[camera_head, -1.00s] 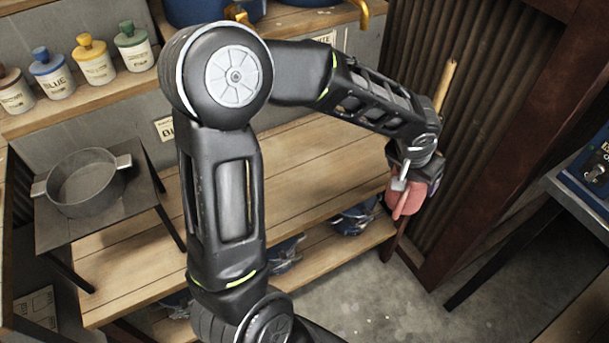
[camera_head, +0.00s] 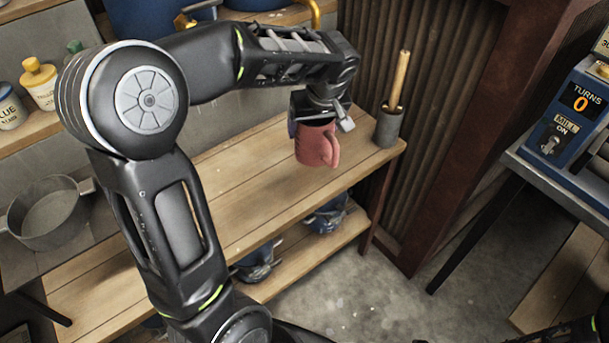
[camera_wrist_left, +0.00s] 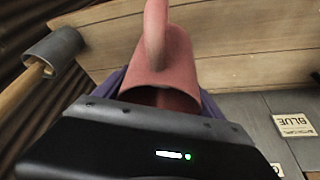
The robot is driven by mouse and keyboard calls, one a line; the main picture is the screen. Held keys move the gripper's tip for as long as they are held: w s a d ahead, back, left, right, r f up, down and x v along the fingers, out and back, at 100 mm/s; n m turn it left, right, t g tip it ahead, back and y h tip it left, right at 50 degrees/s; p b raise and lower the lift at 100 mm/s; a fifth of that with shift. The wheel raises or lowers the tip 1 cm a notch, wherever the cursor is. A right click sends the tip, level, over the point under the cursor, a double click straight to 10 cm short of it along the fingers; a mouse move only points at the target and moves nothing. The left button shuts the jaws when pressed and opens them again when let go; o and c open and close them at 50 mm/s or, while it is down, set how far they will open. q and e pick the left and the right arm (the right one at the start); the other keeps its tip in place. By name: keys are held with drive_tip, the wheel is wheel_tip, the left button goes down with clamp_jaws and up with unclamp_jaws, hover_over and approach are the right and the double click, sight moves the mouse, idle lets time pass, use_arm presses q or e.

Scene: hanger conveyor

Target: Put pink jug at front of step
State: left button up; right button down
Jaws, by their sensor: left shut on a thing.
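The pink jug (camera_head: 316,146) is held in my left gripper (camera_head: 318,118), above the right part of the wooden step (camera_head: 258,165). The gripper grips it near its top, and the handle faces right in the head view. In the left wrist view the jug (camera_wrist_left: 168,60) is between the fingers, its handle toward the top of the picture. Whether its base touches the step I cannot tell. My left arm covers the middle of the head view.
A grey holder (camera_head: 388,127) with a wooden stick stands at the step's right end. Blue items (camera_head: 328,214) sit on the lower shelf. A grey pot (camera_head: 50,212) stands at left. A blue mill panel (camera_head: 568,125) is at right. Bare step top lies left of the jug.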

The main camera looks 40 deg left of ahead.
use_arm(q)
drive_tip(key=shift+s+a+r+n+y, duration=0.15)
drive_tip(key=shift+s+a+r+n, duration=0.15)
drive_tip(key=shift+a+n, duration=0.2)
drive_tip(key=shift+s+a+r+n+y, duration=0.2)
drive_tip(key=shift+a+r+n, duration=0.2)
drive_tip(key=shift+a, duration=0.2)
drive_tip(key=shift+f, duration=3.15)
drive_tip(key=shift+f, duration=1.9)
